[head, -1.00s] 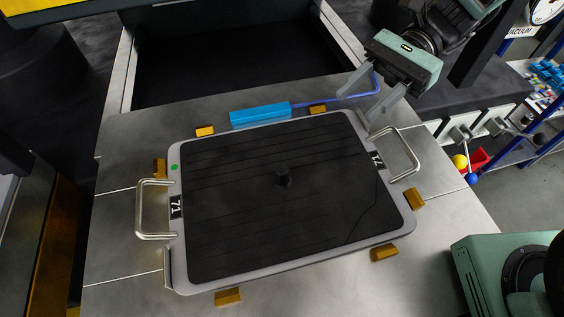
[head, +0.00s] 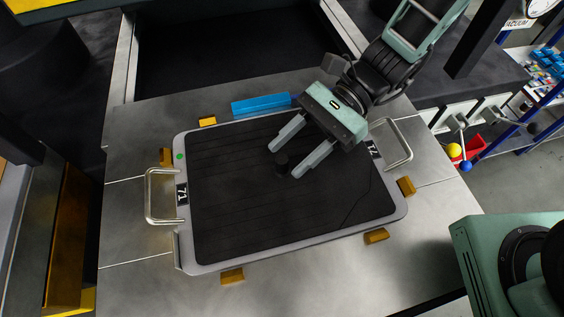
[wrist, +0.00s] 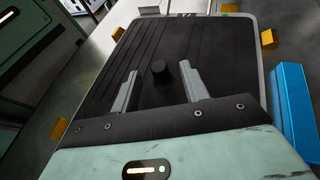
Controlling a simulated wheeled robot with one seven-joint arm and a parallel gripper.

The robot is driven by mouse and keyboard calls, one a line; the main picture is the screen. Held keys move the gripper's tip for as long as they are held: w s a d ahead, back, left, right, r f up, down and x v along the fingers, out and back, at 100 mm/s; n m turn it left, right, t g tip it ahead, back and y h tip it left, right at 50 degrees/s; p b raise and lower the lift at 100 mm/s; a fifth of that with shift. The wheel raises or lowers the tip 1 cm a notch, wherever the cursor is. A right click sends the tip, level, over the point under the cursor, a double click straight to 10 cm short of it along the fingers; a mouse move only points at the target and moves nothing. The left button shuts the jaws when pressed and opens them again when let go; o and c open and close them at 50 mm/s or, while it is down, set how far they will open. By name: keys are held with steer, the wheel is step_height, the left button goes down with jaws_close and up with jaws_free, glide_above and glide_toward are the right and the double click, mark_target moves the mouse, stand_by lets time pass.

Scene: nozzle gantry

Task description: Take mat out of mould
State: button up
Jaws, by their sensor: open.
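The black mat (head: 230,215) lies in the shallow grey mould (head: 290,250) on the metal table. It has grooved lines and a short black knob (head: 281,160) standing near its middle. My gripper (head: 283,161) is open, with its two grey fingers reaching over the mat on either side of the knob. In the wrist view the knob (wrist: 160,72) shows between the open fingertips, a little beyond them. I cannot tell whether the fingers touch the mat. The mould has a wire handle on the left (head: 152,196) and one on the right (head: 398,145).
Several amber blocks, one at the front (head: 232,276), surround the mould. A blue block (head: 262,105) lies behind it and also shows in the wrist view (wrist: 296,108). A dark recess (head: 220,50) is at the back. A green machine part (head: 490,250) stands at the front right.

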mark_target(282, 165)
steer(key=shift+x, duration=1.45)
jaws_close()
steer(key=shift+r, duration=0.15)
